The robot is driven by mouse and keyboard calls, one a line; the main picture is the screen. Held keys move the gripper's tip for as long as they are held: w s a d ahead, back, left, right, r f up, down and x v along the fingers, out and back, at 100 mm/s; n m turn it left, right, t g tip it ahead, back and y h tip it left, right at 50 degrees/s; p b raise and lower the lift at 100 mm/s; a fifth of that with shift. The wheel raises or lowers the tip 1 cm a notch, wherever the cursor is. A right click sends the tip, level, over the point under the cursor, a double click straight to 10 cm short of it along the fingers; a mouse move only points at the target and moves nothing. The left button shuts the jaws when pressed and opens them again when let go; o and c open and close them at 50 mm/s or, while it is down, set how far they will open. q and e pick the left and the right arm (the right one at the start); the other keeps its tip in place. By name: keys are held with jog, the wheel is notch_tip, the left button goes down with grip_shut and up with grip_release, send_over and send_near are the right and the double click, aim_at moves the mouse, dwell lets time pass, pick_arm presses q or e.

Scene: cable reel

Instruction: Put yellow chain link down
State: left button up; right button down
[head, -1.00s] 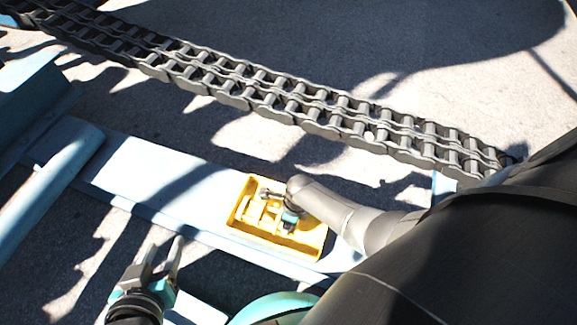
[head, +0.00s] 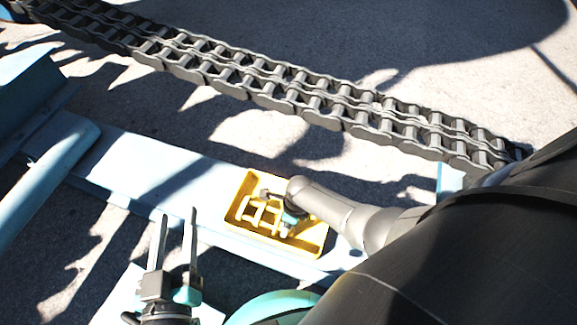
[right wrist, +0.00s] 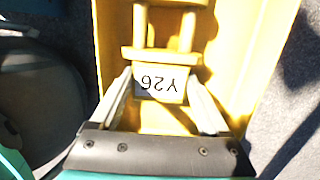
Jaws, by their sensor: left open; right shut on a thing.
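The yellow chain link (head: 258,214) is in the yellow tray (head: 237,196), on the light blue beam. My right gripper (right wrist: 158,84) is shut on this labelled end, one finger on each side. I cannot tell whether the link touches the tray floor. In the head view my right wrist partly covers the tray and link. My left gripper (head: 179,226) is open and empty, left of the tray, its fingers pointing up the picture.
A large grey double-row chain (head: 300,96) runs across the ground behind the beam. The light blue beam (head: 150,172) has bare surface left of the tray. Blue frame parts (head: 45,165) stand at the left. A teal rounded part (head: 275,308) is at the bottom.

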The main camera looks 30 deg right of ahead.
jog(key=shift+w+f, duration=0.1)
dwell(0.3)
grip_release()
jog(key=shift+f, duration=0.1)
